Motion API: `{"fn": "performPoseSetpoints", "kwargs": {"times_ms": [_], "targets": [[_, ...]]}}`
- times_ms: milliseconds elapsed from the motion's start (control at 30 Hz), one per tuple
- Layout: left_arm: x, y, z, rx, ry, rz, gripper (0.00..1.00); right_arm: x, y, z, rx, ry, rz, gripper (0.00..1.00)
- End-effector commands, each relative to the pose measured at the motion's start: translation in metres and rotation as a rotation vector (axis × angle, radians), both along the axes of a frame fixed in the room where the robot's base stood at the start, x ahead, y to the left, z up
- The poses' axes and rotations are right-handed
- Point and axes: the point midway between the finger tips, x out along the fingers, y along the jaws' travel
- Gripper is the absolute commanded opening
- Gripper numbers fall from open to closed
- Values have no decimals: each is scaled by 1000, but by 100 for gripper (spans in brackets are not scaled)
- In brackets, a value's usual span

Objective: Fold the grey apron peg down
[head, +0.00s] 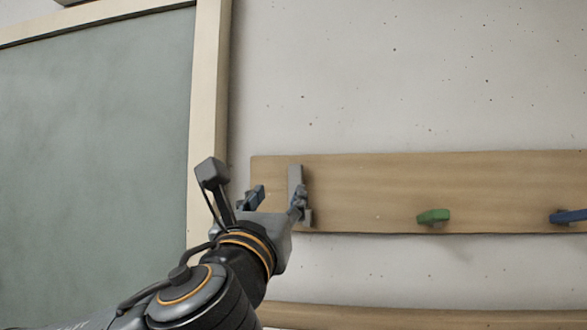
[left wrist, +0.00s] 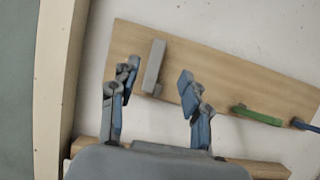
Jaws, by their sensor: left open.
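The grey apron peg (head: 295,178) stands upright against a wooden board on the wall, near the board's left end. It also shows in the left wrist view (left wrist: 153,66), as a plain grey bar between my finger lines. My left gripper (head: 277,197) is open and empty, just in front of the board. In the left wrist view its two blue-grey fingers (left wrist: 158,86) are on either side of the peg's lower part, apart from each other. In the head view a finger hides part of the peg's lower end. I cannot tell whether any finger touches it. My right gripper is not in view.
The wooden board (head: 365,190) also bears a green peg (head: 433,216) and a blue peg (head: 570,216) to the right, both sticking out. A framed grey-green panel (head: 95,140) fills the left. A wooden rail (head: 420,316) runs below. The wall above is clear.

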Motion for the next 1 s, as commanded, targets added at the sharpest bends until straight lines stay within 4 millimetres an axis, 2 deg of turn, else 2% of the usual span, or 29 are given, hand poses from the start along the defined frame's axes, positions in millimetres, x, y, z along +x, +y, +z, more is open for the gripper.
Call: {"fn": "performPoseSetpoints", "kwargs": {"times_ms": [400,600,800,1000], "targets": [[74,-14,37,-3,5,1,47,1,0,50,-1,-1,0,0],[104,-21,47,-4,5,-1,47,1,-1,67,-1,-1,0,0],[118,-23,50,-3,3,-2,47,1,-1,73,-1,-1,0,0],[120,-24,49,-3,3,-2,47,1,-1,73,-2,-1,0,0]]}}
